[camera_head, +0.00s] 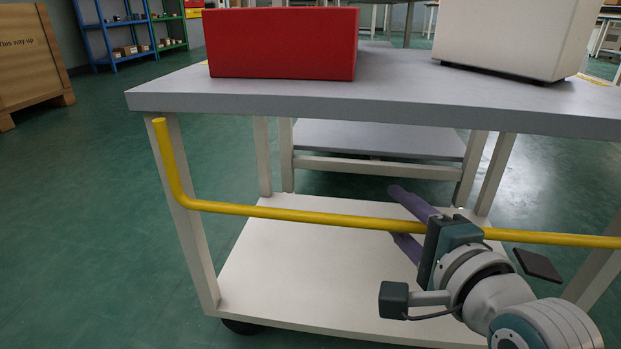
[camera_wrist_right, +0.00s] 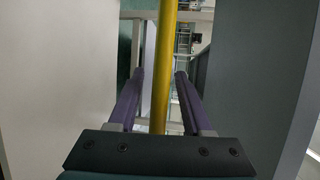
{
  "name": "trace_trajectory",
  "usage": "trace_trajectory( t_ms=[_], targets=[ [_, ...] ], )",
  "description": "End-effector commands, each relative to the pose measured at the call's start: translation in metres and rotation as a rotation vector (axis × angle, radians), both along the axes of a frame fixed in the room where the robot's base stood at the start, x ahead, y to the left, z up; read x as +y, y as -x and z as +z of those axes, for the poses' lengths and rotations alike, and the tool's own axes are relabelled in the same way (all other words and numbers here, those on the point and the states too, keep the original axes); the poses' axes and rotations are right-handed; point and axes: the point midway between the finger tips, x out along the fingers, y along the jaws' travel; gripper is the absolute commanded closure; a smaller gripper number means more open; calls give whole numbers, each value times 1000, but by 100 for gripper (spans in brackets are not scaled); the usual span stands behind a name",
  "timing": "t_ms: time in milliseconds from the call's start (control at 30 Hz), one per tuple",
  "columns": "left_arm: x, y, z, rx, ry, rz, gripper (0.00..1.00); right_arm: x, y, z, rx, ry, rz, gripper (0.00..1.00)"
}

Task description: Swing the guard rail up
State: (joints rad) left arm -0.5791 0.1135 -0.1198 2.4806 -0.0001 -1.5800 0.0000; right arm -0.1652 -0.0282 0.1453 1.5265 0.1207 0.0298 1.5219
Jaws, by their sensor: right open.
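The yellow guard rail (camera_head: 305,217) runs across the front of a grey-topped cart, below its tabletop, with its left end bent upward. My right gripper (camera_head: 410,214) is at the rail, right of the middle in the head view, with one purple finger above the bar and one below it. In the right wrist view, the rail (camera_wrist_right: 165,70) passes between the two open fingers (camera_wrist_right: 158,85), with a gap visible on each side. The rail's right end is out of the head view. My left gripper is not in view.
The cart's grey tabletop (camera_head: 390,100) carries a red box (camera_head: 282,44) and a pale box (camera_head: 510,38). A white lower shelf (camera_head: 300,270) lies behind and below the rail. The green floor to the left is clear up to a wooden crate (camera_head: 28,55).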

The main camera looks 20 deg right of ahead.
Motion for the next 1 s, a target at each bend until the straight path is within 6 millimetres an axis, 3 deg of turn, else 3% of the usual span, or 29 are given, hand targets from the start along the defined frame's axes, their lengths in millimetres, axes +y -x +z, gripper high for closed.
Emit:
trace_trajectory(
  t_ms=[67,467,1000],
  targets=[
    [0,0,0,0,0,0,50,0,0,0,0,0,0,55],
    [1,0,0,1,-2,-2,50,0,0,0,-1,0,0,100],
    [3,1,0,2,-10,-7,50,0,0,0,-1,0,0,100]
  ],
)
